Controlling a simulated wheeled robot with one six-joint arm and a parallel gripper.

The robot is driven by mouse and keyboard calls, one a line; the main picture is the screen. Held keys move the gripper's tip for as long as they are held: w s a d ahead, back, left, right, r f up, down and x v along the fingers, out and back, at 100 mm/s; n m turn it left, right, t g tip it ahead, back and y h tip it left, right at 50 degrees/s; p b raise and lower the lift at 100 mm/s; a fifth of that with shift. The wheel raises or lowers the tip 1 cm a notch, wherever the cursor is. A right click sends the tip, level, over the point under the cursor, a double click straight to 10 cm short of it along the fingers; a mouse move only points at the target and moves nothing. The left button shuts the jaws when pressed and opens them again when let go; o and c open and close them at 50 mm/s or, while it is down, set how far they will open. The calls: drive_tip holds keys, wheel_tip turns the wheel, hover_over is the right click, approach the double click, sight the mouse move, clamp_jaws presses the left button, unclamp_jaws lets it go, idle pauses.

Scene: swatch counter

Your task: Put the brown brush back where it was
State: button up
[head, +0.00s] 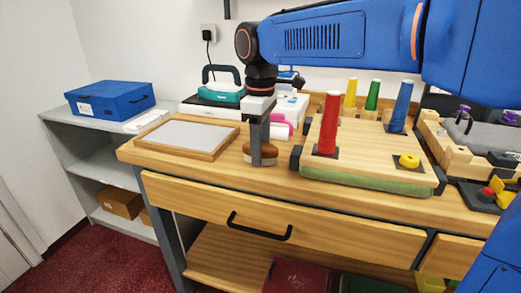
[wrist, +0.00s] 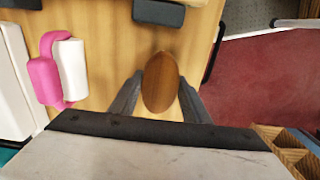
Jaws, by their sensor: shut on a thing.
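The brown brush (head: 261,152) is at the counter's front part, between the grey framed tray and the peg board. In the wrist view its oval brown top (wrist: 160,82) sits between my two fingers. My gripper (head: 263,146) points straight down and is shut on the brush. The brush's underside is close to the wooden counter (head: 225,172); I cannot tell whether it touches. The fingers hide part of the brush in the head view.
Left of the brush is a wooden-framed grey tray (head: 190,135). Right of it is a board (head: 370,150) with red, yellow, green and blue pegs and a yellow knob. A pink and white item (wrist: 58,70) lies behind. A drawer handle (head: 260,228) juts out below the counter's front edge.

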drive_tip(key=shift+f, duration=0.2)
drive_tip(key=shift+f, duration=0.15)
drive_tip(key=o, duration=1.1)
wheel_tip(320, 180, up, 12)
